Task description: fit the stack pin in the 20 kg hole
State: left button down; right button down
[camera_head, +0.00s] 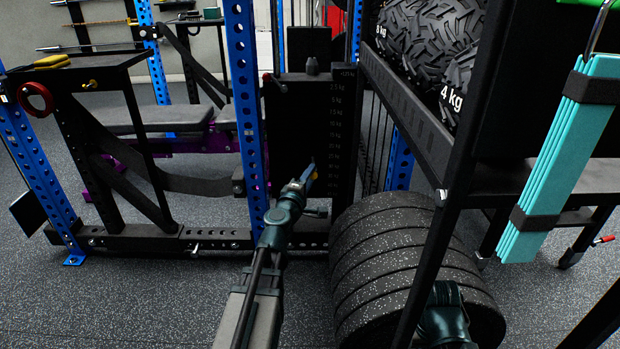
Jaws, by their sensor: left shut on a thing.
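The weight stack (290,130) is a dark block behind the blue upright, with a column of small white kg labels (337,112) down its right side. The lower labels are too small to read, so I cannot pick out the 20 kg hole. My left gripper (308,178) reaches up from the bottom and is shut in front of the lower part of the stack. My right gripper's fingers are not visible.
Thick black speckled plates (385,265) lie right of my left arm. A black rack (425,125) with medicine balls (428,30) and a hanging folded turquoise mat (560,160) fills the right. A blue upright (243,95) stands close left of the stack. A grey bench (165,118) is further left.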

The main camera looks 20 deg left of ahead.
pick_arm(q)
jog(key=w, duration=0.1)
jog(key=w+a, duration=0.1)
jog(key=w, duration=0.1)
jog(key=w+a, duration=0.1)
jog(key=w, duration=0.1)
jog(key=shift+a, duration=0.25)
